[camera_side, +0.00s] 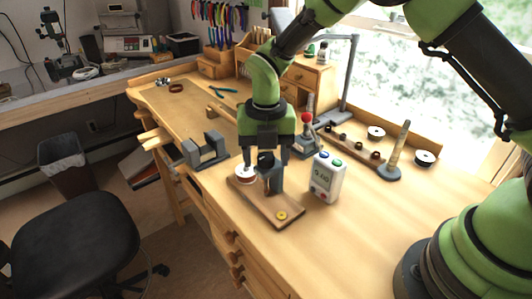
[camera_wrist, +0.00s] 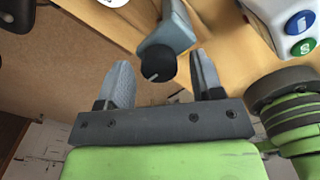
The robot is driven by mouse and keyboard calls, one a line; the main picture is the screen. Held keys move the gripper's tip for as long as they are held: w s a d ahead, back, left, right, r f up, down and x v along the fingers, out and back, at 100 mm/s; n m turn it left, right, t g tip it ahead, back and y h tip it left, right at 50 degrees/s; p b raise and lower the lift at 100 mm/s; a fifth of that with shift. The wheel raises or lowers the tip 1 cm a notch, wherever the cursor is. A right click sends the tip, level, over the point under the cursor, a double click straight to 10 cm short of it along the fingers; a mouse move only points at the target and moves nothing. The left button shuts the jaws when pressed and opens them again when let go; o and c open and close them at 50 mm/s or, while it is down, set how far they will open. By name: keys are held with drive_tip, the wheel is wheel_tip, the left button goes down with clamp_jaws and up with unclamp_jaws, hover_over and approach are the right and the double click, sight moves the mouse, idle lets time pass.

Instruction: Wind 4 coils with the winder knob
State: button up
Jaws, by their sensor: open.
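The winder stands on a wooden board (camera_side: 294,219) on the bench, with a grey post (camera_side: 273,182) and a white-and-red spool (camera_side: 245,176) at its left. Its black knob (camera_wrist: 158,64) is on the grey post in the wrist view, between my fingers with gaps on both sides. My gripper (camera_side: 265,164) is open and points down over the winder; its fingers also show in the wrist view (camera_wrist: 160,62). In the side view the knob is partly hidden by my gripper. A white counter box (camera_side: 325,181) with a small display and blue and green buttons stands right of the winder.
A grey cradle (camera_side: 206,151) stands to the left. Behind are a red-tipped lever (camera_side: 306,119), a rack of small coils (camera_side: 355,146) and an upright rod on a round base (camera_side: 399,153). The bench front right is clear.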

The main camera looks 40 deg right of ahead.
drive_tip(key=c, duration=0.9)
drive_tip(key=shift+m, duration=0.4)
